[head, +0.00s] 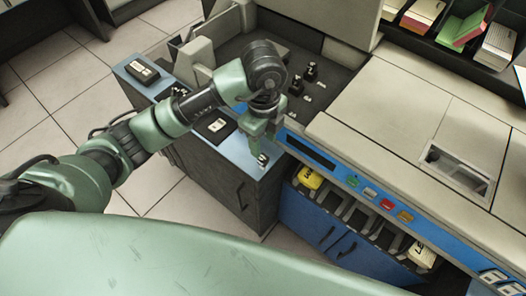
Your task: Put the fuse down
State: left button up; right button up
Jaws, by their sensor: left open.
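My left gripper (260,148) points down over the blue-topped counter (225,153), near its right corner by the machine. It is open. A small whitish piece (263,158) shows on the blue top right at its fingertips; it may be the fuse, but it is too small to be sure. I cannot tell whether the fingers touch it. My right gripper is not in view.
The machine's blue front with coloured buttons (386,204) stands close on the right. Small black parts (311,72) stand in the recess behind.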

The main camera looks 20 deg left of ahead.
aim_at(263, 157)
pick_arm(q)
notch_tip(263, 157, up, 4)
jog(key=shift+r, duration=0.1)
dwell(1.4)
